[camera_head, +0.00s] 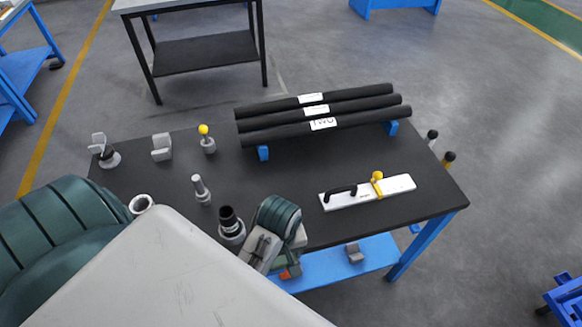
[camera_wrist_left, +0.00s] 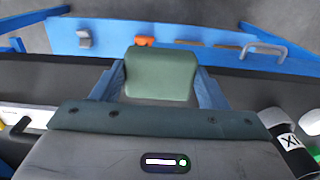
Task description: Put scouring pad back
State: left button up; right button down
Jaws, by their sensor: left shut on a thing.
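The scouring pad (camera_wrist_left: 160,73) is a plain dull-green block with rounded edges. In the left wrist view it sits between the two blue-grey fingers of my left gripper (camera_wrist_left: 160,88), which is shut on it. In the head view my left gripper (camera_head: 284,258) hangs near the front edge of the black tabletop (camera_head: 270,178), just right of a black-topped cylinder (camera_head: 231,226). The gripper and wrist hide most of the pad there. My right gripper is in neither view.
Three black rods (camera_head: 318,116) lie across blue supports at the back. A white board (camera_head: 368,192) with a yellow knob lies right of my gripper. Small grey parts stand at left. A blue lower shelf (camera_head: 340,262) carries an orange item (camera_wrist_left: 144,41) and a grey handle (camera_wrist_left: 265,47).

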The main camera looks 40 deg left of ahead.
pick_arm(q)
jog(key=w+a, duration=0.1)
jog(key=w, duration=0.1)
jog(key=w+a+p, duration=0.1)
jog(key=w, duration=0.1)
jog(key=w+a+p, duration=0.1)
jog(key=w, duration=0.2)
jog(key=shift+a+f, duration=0.1)
jog(key=shift+a, duration=0.05)
jog(key=w, duration=0.1)
jog(key=w+a+p, duration=0.1)
jog(key=w+f, duration=0.1)
jog(key=w, duration=0.1)
jog(key=shift+a, duration=0.4)
jog(key=shift+w+a+p, duration=0.25)
jog(key=shift+w+p, duration=0.25)
jog(key=shift+w, duration=0.05)
notch_tip(320, 180, down, 3)
jog(key=shift+f+p, duration=0.1)
jog(key=shift+p, duration=0.7)
jog(key=shift+f, duration=0.2)
jog(key=o, duration=0.9)
jog(key=shift+f, duration=0.15)
jog(key=shift+o, duration=0.2)
